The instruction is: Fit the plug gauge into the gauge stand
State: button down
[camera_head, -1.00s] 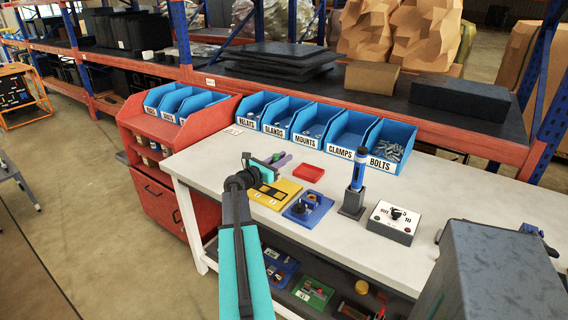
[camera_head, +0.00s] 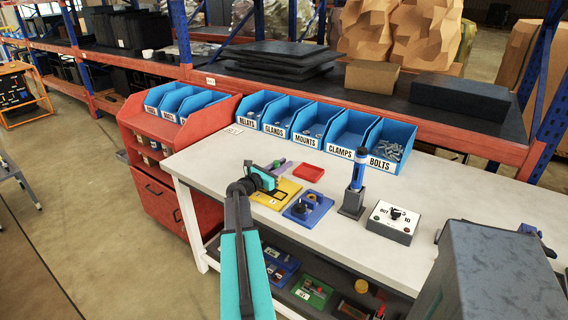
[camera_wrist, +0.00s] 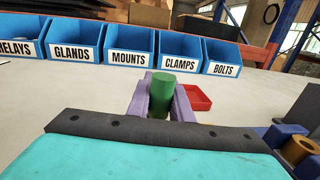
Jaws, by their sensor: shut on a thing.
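My gripper (camera_wrist: 161,98) has purple fingers shut on a green cylinder (camera_wrist: 162,88), which looks like the plug gauge. The cylinder stands upright between the fingers; its lower end is hidden. In the head view my gripper (camera_head: 280,166) is over the back left of the bench, behind the yellow plate, and the cylinder cannot be made out. A blue plate with dark fittings (camera_head: 307,208), perhaps the gauge stand, lies to the right of the yellow plate. In the wrist view a blue block with a brass ring (camera_wrist: 301,150) shows at the lower right, apart from the cylinder.
A yellow plate (camera_head: 288,186) and a red tray (camera_head: 309,172) lie near my gripper. A blue and black tool in a dark holder (camera_head: 352,204) and a switch box (camera_head: 392,222) stand to the right. Labelled blue bins (camera_head: 311,122) line the back edge.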

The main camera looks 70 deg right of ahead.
jog(key=c, duration=1.6)
grip_release()
jog(key=shift+b+v, duration=1.05)
jog(key=shift+v, duration=5)
jog(key=shift+r, duration=0.1)
